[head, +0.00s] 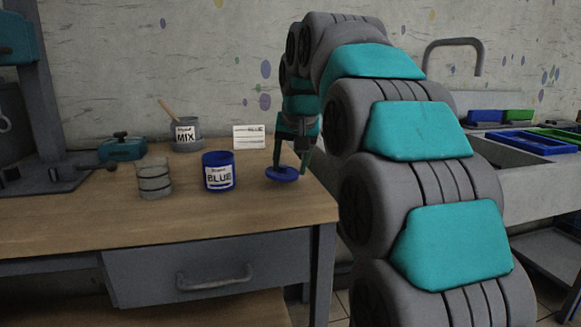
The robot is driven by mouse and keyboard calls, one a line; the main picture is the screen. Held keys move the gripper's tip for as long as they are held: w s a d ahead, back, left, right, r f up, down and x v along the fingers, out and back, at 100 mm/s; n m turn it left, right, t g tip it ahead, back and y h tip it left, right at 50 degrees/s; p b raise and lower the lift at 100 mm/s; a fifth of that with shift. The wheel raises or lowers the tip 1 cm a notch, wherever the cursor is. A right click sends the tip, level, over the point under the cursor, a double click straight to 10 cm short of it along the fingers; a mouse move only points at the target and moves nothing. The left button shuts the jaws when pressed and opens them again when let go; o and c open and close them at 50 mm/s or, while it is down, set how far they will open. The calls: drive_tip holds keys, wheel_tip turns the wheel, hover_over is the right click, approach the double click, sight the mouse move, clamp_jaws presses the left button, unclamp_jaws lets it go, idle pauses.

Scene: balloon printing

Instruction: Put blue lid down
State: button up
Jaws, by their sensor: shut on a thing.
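The blue lid (283,174) is a round dark-blue disc at the right part of the wooden table. My gripper (290,164) points down over it and is shut on it, with one finger visible at its left and one at its right. The lid looks at or just above the tabletop; I cannot tell if it touches. A blue can labelled "BLUE" (219,172) stands upright to the left of the lid, apart from it.
A grey ribbed container (155,180) stands left of the blue can. Behind are a "MIX" pot (186,134) with a stick, a white card (249,137) and a teal box (122,147). The wooden table (265,208) is bare in front. A sink (530,155) is at the right.

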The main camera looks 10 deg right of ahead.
drive_tip(key=shift+f, duration=0.5)
drive_tip(key=shift+f, duration=0.4)
drive_tip(key=shift+f, duration=0.1)
drive_tip(key=o, duration=1.3)
drive_tip(key=shift+o, duration=0.2)
drive_tip(key=shift+r, duration=0.55)
drive_tip(key=v, duration=1.2)
drive_tip(key=shift+s+f, duration=0.1)
